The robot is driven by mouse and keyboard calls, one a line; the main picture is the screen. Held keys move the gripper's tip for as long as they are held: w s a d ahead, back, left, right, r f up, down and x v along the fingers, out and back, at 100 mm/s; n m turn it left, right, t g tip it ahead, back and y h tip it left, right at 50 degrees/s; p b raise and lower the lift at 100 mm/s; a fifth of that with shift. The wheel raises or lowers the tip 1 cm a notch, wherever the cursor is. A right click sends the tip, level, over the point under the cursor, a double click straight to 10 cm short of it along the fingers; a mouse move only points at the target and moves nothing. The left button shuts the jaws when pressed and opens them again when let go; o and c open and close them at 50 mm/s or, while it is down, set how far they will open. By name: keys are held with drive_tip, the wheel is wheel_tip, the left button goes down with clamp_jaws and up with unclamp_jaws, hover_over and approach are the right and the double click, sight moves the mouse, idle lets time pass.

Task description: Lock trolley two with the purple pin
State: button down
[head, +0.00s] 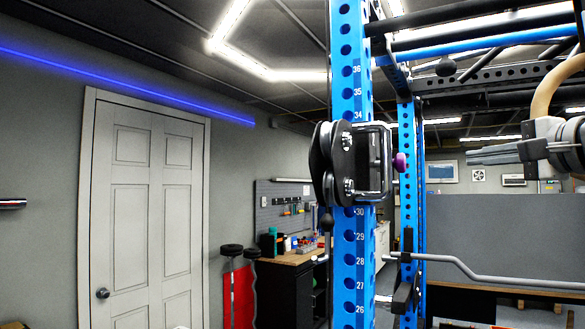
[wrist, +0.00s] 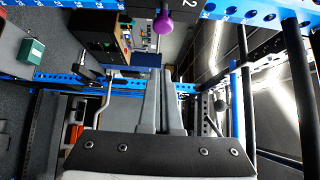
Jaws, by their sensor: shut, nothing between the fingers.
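A black trolley (head: 352,163) with rollers is mounted around the blue numbered upright (head: 352,80), roughly between the marks 30 and 34. A purple pin (head: 400,162) with a round knob sticks out of its right side. In the wrist view the purple knob (wrist: 163,23) is at the top, just beyond my fingertips, beside a black part bearing a white "2". My gripper (head: 469,157) is right of the pin at about its height, pointing left, with a gap between. In the wrist view my gripper (wrist: 162,72) is shut and empty. How deep the pin sits is hidden.
A second blue upright (head: 410,190) stands behind, with black and blue bars overhead. A bent grey bar (head: 480,276) runs across the lower right. A workbench (head: 288,262) and white door (head: 150,210) are farther left. The space between my fingers and the knob looks clear.

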sight(404, 163)
drive_tip(key=w+a+p, duration=0.2)
drive_tip(key=w+a, duration=0.3)
drive_tip(key=w, duration=0.6)
drive_tip(key=shift+a, duration=0.15)
drive_tip(key=shift+w+a, duration=0.7)
drive_tip(key=shift+a, duration=0.35)
drive_tip(key=shift+a, duration=0.1)
